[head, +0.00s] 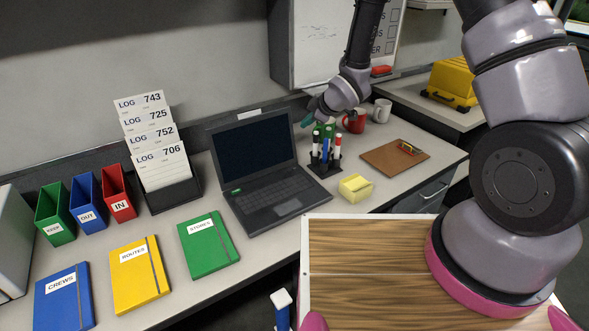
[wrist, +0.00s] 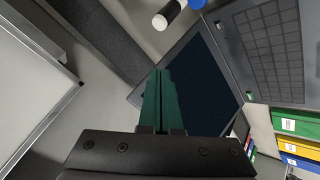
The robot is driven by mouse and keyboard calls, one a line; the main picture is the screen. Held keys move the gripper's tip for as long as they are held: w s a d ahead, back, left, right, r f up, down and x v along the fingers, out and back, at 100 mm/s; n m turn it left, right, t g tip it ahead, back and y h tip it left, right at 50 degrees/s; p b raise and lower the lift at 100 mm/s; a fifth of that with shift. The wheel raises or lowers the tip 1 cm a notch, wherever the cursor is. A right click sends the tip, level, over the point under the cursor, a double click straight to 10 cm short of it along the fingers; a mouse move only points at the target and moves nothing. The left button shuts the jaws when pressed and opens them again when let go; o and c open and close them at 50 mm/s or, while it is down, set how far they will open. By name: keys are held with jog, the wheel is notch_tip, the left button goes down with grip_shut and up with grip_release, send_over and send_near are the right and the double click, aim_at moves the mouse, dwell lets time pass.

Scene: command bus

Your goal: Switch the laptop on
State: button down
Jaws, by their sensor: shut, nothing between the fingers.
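The black laptop (head: 278,200) stands open on the desk, with its dark screen (head: 253,148) facing the room. A small green mark (head: 236,191) shows at the left of its keyboard deck. The laptop also shows in the wrist view, with its screen (wrist: 205,85) dark and its keyboard (wrist: 268,45) at the upper right. My gripper (head: 306,121) is shut and empty, raised to the right of the screen's upper edge and above the pen stand. Its green fingers (wrist: 158,100) lie together in the wrist view, overlapping the screen's edge in the picture; contact cannot be told.
A pen stand (head: 323,165) with several markers is right of the laptop, near a yellow block (head: 356,187). A red mug (head: 354,122), a white mug (head: 382,110) and a clipboard (head: 394,157) lie beyond. A green folder (head: 209,245) and a log rack (head: 172,196) are to the left.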

jog(key=n+y, duration=0.1)
jog(key=n, duration=0.1)
send_over(294, 169)
jog(key=d, duration=0.1)
notch_tip(294, 169, down, 5)
jog(key=shift+s+r+g, duration=0.1)
jog(key=shift+s+g, duration=0.05)
jog(key=shift+g, duration=0.15)
jog(key=shift+d, duration=0.1)
jog(key=shift+f, duration=4.35)
jog(key=shift+f, duration=0.1)
jog(key=shift+f, duration=0.35)
jog(key=shift+f, duration=0.3)
jog(key=shift+r, duration=0.75)
